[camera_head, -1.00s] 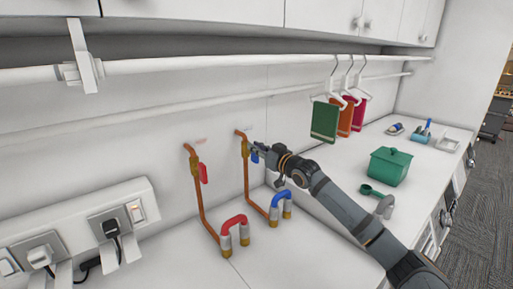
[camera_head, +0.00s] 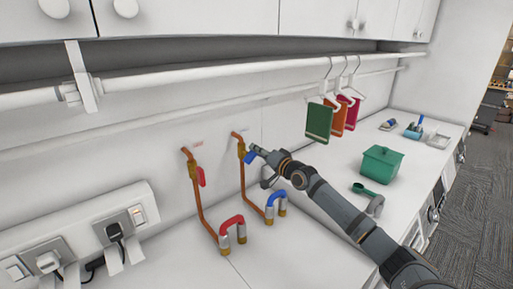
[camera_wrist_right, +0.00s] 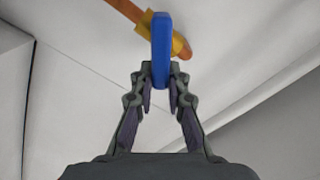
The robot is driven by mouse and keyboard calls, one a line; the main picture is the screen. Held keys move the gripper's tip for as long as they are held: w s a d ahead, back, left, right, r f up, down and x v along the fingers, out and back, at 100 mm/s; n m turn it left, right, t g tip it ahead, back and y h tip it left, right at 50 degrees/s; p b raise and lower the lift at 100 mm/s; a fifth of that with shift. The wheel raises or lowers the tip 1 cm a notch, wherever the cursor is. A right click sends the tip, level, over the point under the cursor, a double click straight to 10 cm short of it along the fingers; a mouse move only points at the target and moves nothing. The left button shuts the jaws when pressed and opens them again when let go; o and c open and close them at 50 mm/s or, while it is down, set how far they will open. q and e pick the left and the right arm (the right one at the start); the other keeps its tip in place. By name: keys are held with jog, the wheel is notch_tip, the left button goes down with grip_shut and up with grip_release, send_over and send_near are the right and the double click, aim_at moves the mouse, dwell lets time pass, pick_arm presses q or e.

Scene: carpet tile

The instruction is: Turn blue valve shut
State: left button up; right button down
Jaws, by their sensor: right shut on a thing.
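The blue valve handle (camera_head: 250,156) is on a copper pipe (camera_head: 242,185) with a brass fitting, on the back wall. My right gripper (camera_head: 259,151) reaches it from the right. In the right wrist view, the blue handle (camera_wrist_right: 161,45) stands between the fingertips of my right gripper (camera_wrist_right: 160,75), which are shut on its lower end. The brass and copper pipe shows behind it. In the head view the handle slants out from the fitting toward the gripper, partly hidden by it. My left gripper is not in view.
A red valve handle (camera_head: 201,176) hangs on a second copper pipe to the left. Red (camera_head: 232,222) and blue (camera_head: 275,199) bent tube pieces end both pipes. A green lidded box (camera_head: 382,164) and green scoop (camera_head: 364,189) are on the counter at right. A rail (camera_head: 200,75) runs above.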

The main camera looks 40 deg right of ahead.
jog(key=m, duration=0.2)
jog(key=f+m, duration=0.1)
jog(key=shift+d+m+p, duration=0.2)
jog(key=shift+m+p, duration=0.15)
jog(key=shift+m, duration=0.05)
jog(key=shift+f+m, duration=0.2)
jog(key=shift+m, duration=0.7)
jog(key=shift+f+m, duration=0.2)
jog(key=shift+m, duration=0.7)
jog(key=shift+p, duration=0.3)
jog(key=c, duration=1.3)
grip_release()
jog(key=shift+w, duration=0.2)
